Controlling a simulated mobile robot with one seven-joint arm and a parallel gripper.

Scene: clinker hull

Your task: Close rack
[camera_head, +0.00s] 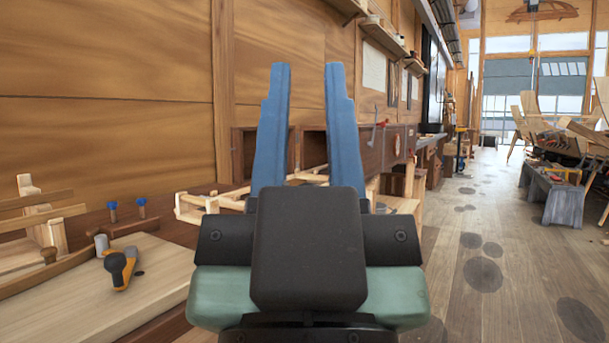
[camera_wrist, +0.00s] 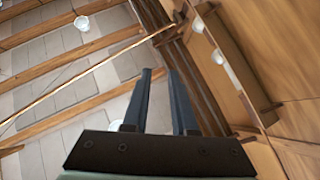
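My gripper (camera_head: 308,80) is raised in front of the body camera, its two blue fingers pointing up. The fingers stand apart with nothing between them, and the wrist view also shows them apart (camera_wrist: 160,78) against the ceiling. A dark wooden unit with open compartments (camera_head: 243,152) stands at the back of the bench along the wall, partly hidden behind the fingers. I cannot tell whether this unit is the rack. No door or drawer plainly marked as the rack shows in either view.
A workbench (camera_head: 150,275) with a dark and orange tool (camera_head: 120,268) lies at the left. A light wooden frame (camera_head: 197,208) stands behind it. A grey bench (camera_head: 555,190) stands farther right. Wall shelves (camera_head: 383,38) hang above.

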